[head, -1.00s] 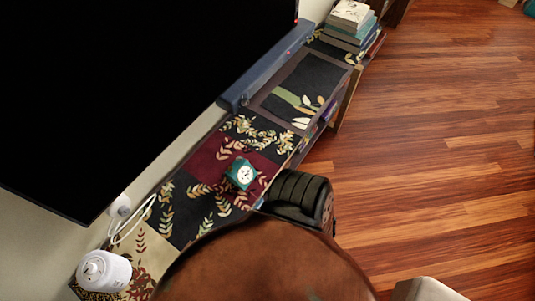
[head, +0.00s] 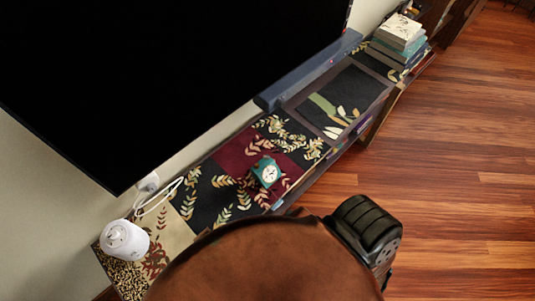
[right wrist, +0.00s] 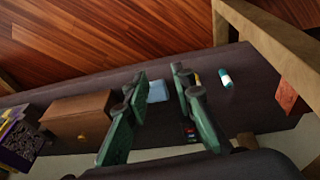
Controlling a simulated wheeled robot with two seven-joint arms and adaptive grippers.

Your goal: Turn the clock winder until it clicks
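The clock (head: 267,172) is a small teal block-shaped clock with a pale round face. It stands on the patterned top of the long low cabinet in the head view. I cannot make out its winder at this size. My right gripper (right wrist: 158,90) shows in the right wrist view as two green fingers spread apart with nothing held between them. A small light-blue object (right wrist: 157,92) lies on a dark surface beyond the gap. I do not recognise the clock in the right wrist view. My left gripper is not in view.
The large black screen (head: 170,70) hangs behind the cabinet, above a dark-blue bar (head: 305,72). A white round device (head: 124,240) with a cable stands at the left end; stacked books (head: 398,38) stand at the far end. A wooden drawer box (right wrist: 80,120) shows in the wrist view. Open wooden floor (head: 465,170) lies right.

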